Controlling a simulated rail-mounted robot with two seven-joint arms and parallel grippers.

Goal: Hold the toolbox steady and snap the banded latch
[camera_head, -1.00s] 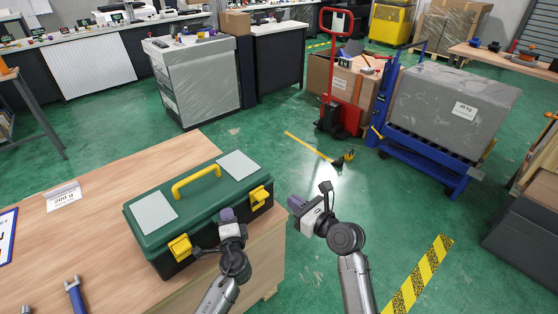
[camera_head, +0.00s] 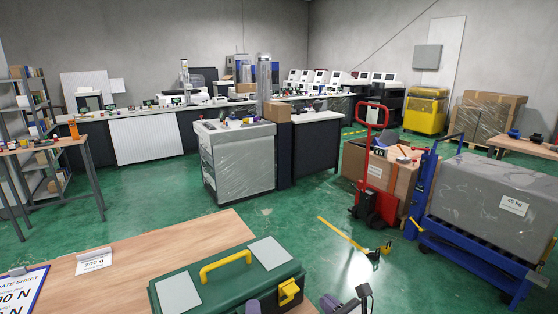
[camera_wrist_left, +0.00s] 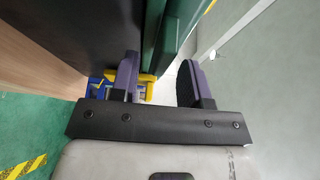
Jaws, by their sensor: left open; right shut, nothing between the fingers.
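The left gripper (camera_head: 253,306) barely shows at the toolbox front. In the left wrist view its purple fingers (camera_wrist_left: 158,80) are open, with the green lid edge and a yellow part between them; contact is unclear. The right gripper (camera_head: 330,302) is shut and empty, right of the toolbox.
The wooden table (camera_head: 190,242) holds a "200 g" sign (camera_head: 94,261) and a data sheet (camera_head: 22,290) at left. Beyond it is open green floor, with a red pallet jack (camera_head: 374,205) and a blue lift cart (camera_head: 470,252) carrying a grey block at right.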

